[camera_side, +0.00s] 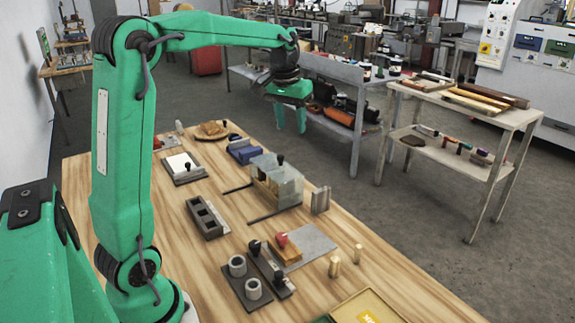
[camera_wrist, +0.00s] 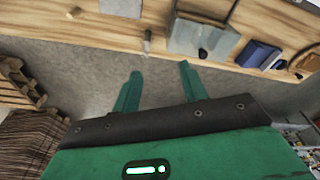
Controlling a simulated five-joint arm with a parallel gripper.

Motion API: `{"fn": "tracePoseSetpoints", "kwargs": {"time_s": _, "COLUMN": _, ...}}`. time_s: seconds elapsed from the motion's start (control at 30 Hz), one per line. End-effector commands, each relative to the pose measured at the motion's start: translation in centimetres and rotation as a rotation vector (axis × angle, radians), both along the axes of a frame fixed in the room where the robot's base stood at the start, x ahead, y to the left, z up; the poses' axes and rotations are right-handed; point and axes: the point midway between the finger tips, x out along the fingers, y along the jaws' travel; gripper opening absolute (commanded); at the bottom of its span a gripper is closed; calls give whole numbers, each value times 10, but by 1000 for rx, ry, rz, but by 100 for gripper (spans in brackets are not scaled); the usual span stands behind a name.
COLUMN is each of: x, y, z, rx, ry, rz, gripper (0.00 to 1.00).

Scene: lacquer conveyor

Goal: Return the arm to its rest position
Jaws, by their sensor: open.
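My gripper (camera_side: 290,118) hangs from the raised green arm above the far right edge of the wooden table (camera_side: 345,280). Its two green fingers point down and stand apart with nothing between them. In the wrist view the gripper (camera_wrist: 157,82) is also open and empty, with grey floor behind the fingers and the table edge beyond them. The arm reaches across the table from the left, with its elbow high.
The table holds a clear box (camera_side: 277,180), a grey block with square openings (camera_side: 206,217), grey rings (camera_side: 237,266), a red-knobbed stamp (camera_side: 284,246) and a blue item (camera_side: 243,151).

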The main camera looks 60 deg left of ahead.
Motion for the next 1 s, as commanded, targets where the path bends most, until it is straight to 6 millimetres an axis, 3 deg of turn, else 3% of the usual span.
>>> {"fn": "tracePoseSetpoints", "kwargs": {"time_s": 0.2, "x": -33, "y": -41, "z": 14, "rx": 21, "ry": -55, "rz": -79, "gripper": 43}}
{"fn": "tracePoseSetpoints", "kwargs": {"time_s": 0.47, "x": -77, "y": -83, "z": 17, "rx": 43, "ry": -118, "rz": -172, "gripper": 43}}
{"fn": "tracePoseSetpoints", "kwargs": {"time_s": 0.77, "x": -131, "y": -121, "z": 7, "rx": 63, "ry": -194, "rz": -277, "gripper": 43}}
{"fn": "tracePoseSetpoints", "kwargs": {"time_s": 1.0, "x": -172, "y": -145, "z": -12, "rx": 75, "ry": -255, "rz": -359, "gripper": 43}}
